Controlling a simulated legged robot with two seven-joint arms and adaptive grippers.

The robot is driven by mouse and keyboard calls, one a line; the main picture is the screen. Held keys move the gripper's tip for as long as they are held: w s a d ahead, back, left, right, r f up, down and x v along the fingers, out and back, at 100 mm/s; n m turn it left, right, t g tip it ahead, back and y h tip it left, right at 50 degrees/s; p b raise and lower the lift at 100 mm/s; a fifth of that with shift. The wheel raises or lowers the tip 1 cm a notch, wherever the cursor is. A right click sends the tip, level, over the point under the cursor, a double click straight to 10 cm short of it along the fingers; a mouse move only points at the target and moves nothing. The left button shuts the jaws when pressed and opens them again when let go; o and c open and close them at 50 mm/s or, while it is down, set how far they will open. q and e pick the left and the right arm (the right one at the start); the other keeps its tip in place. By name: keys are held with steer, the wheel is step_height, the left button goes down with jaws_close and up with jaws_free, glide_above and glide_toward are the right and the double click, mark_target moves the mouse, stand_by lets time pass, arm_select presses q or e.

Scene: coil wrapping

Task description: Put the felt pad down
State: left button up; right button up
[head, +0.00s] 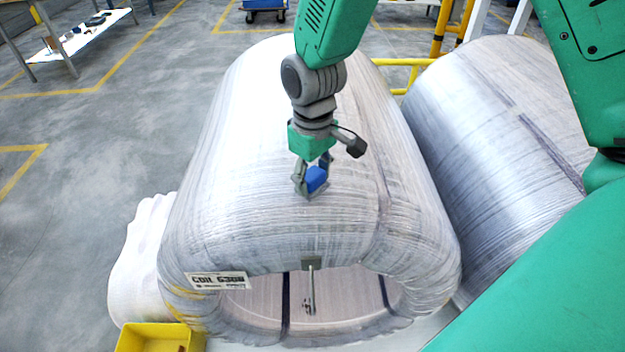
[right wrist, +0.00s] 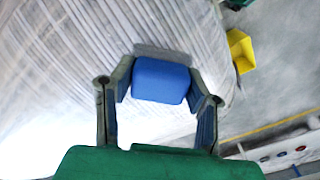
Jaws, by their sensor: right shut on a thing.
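The felt pad (head: 317,179) is a small blue block with a grey layer at its edge. My right gripper (head: 313,177) is shut on it, over the upper front of the big wrapped coil (head: 250,130). In the right wrist view the pad (right wrist: 160,81) sits between the two fingers of the gripper (right wrist: 160,84). The wrapped surface lies right behind the pad; I cannot tell whether they touch. My left gripper is not in view.
A label (head: 217,281) and a grey bracket with a hanging rod (head: 311,285) are at the coil's front rim, above its open eye. A second wrapped coil (head: 490,110) lies to the right. A yellow bin (head: 160,338) stands at the lower left. Floor at left is mostly clear.

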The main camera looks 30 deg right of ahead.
mark_target(309, 175)
steer(key=shift+a+f, duration=0.35)
steer(key=shift+f, duration=0.1)
steer(key=shift+a+r, duration=0.1)
steer(key=shift+a, duration=0.5)
steer(key=o, duration=1.3)
steer(key=shift+d, duration=0.25)
steer(key=shift+c, duration=0.2)
steer(key=shift+d+f, duration=0.25)
steer(key=shift+d, duration=0.3)
steer(key=shift+a+r, duration=0.1)
steer(key=shift+a, duration=0.05)
steer(key=r, duration=0.4)
steer(key=shift+w+a, duration=0.1)
steer(key=shift+a, duration=0.3)
steer(key=r, duration=0.6)
steer(key=shift+d+r+p, duration=0.3)
steer(key=shift+r+p, duration=0.05)
steer(key=shift+p, duration=0.05)
steer(key=shift+d+r, duration=0.1)
steer(key=shift+r, duration=0.55)
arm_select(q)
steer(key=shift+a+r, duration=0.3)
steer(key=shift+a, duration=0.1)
arm_select(e)
steer(key=shift+r, duration=0.1)
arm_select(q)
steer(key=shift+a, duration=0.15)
arm_select(e)
steer(key=shift+a, duration=0.3)
steer(key=shift+d, duration=0.1)
